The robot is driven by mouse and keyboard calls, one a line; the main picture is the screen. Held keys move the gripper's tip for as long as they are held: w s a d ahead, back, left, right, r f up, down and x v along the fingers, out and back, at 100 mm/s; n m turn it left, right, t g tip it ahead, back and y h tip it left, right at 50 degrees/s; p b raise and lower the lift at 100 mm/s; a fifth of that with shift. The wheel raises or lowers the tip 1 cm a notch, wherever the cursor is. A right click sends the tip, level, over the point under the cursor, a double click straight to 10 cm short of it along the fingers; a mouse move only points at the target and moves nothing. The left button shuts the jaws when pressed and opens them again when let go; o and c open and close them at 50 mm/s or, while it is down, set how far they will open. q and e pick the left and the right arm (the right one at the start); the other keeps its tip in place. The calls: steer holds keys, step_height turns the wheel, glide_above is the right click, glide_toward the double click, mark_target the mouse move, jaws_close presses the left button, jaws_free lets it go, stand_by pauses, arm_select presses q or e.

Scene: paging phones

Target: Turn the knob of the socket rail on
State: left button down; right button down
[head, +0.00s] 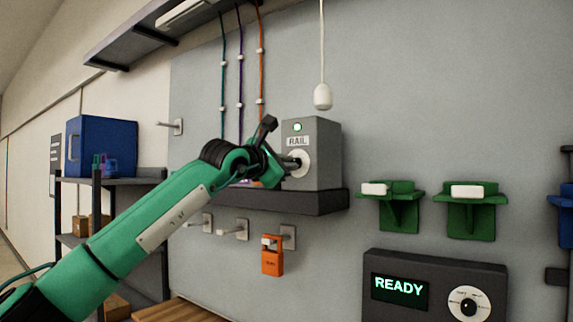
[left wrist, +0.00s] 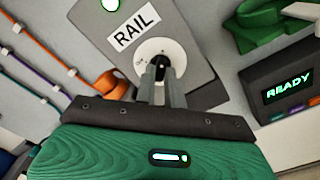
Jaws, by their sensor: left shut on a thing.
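The socket rail is a grey box (head: 325,150) labelled RAIL on a dark shelf, with a lit green lamp (head: 297,127) above the label. Its knob sits on a round white dial (head: 302,164) on the front face. My left gripper (head: 288,163) reaches it from the left and is shut on the knob. In the left wrist view, the two fingers (left wrist: 162,82) close on the knob in front of the white dial (left wrist: 157,52). The fingers hide most of the knob and part of the dial marks, so its exact setting is hard to read. My right gripper is not in view.
A dark shelf (head: 320,203) carries the box. Below hang hooks and an orange tag-like padlock (head: 272,258). At right are green wall holders (head: 470,212) and a dark panel (head: 435,260) reading READY with its own dial. Coloured cables (head: 241,75) run down the wall; a white pull (head: 323,97) hangs above.

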arm_select(q)
steer(key=c, duration=1.5)
jaws_free()
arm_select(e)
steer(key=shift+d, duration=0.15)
